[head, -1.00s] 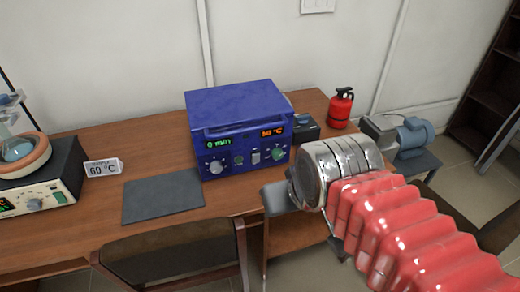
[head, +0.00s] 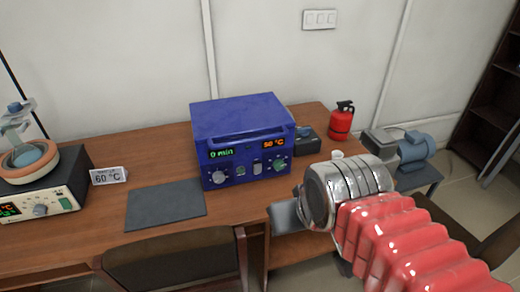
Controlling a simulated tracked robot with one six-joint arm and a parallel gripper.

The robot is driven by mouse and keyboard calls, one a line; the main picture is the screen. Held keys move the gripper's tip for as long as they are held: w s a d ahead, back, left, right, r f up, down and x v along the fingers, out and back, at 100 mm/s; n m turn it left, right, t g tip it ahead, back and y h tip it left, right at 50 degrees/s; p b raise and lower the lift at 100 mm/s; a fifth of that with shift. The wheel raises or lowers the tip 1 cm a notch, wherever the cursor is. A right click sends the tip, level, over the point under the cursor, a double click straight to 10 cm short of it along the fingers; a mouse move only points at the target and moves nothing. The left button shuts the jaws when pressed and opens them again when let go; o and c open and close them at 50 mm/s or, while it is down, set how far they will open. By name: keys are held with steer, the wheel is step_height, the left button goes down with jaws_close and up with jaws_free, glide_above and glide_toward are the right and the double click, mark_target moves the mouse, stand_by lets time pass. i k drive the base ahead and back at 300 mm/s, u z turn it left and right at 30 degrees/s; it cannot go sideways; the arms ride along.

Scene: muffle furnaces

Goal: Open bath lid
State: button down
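The bath is a blue box (head: 242,150) near the middle of the wooden table. Its front shows a "0 min" display, a "50 °C" display and several knobs. The blue lid (head: 238,115) lies flat on top and looks shut, with a bar handle (head: 248,138) along its front edge. My gripper (head: 284,216) is at the table's front right edge, in front of and below the bath, apart from it. It shows as a grey plate beside the metal wrist. Its fingers are not clear enough to tell whether they are open or shut.
A dark grey mat (head: 165,206) lies left of the bath. A "60 °C" sign (head: 108,176) and a heating device (head: 42,185) stand further left. A dark box (head: 307,142) and red extinguisher (head: 341,121) are at right. A chair back (head: 175,265) stands in front.

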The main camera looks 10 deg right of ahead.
mark_target(212, 120)
steer(key=z, duration=0.6)
steer(key=k, duration=0.95)
steer(key=u, duration=1.15)
steer(key=i, duration=1)
steer(key=u, duration=0.1)
